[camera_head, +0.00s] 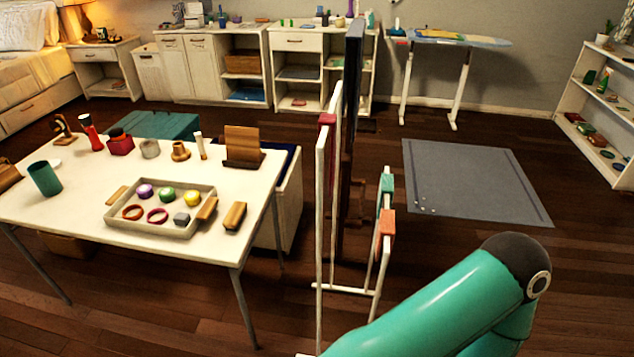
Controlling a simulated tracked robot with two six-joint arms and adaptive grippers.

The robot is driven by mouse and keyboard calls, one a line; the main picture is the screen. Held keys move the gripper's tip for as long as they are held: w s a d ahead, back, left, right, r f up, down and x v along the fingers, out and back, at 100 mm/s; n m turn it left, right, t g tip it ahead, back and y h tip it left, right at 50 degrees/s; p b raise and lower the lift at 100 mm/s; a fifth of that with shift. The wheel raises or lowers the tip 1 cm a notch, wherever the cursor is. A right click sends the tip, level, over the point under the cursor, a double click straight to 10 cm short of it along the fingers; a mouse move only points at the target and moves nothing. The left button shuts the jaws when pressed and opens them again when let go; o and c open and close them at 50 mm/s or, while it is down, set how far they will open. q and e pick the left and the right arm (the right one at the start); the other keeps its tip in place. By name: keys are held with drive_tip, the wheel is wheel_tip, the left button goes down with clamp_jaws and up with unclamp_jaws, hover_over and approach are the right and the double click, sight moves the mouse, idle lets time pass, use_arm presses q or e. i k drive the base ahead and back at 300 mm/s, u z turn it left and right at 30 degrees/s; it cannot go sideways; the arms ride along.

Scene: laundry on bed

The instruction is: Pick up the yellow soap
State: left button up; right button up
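A round yellow piece (192,198), which looks like the yellow soap, lies in a shallow grey tray (150,231) on the white table. It sits beside a green round piece (167,195) and a purple round piece (144,191). Neither of my grippers shows in the head view. Only a teal link of my own arm is seen at the lower right, well away from the table.
The white table (60,215) also holds a dark green cup (44,178), a red bottle (91,132) and several wooden items. A white rack (322,230) stands right of the table, between it and a grey floor mat (470,180). Wooden floor at the right is open.

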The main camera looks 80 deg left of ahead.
sight(192, 198)
drive_tip(key=u, duration=0.25)
drive_tip(key=i, duration=0.25)
drive_tip(key=u, duration=2.45)
drive_tip(key=i, duration=0.2)
drive_tip(key=u, duration=1.45)
drive_tip(key=k, duration=0.3)
drive_tip(key=u, duration=0.55)
drive_tip(key=i, duration=1.4)
drive_tip(key=z, duration=0.6)
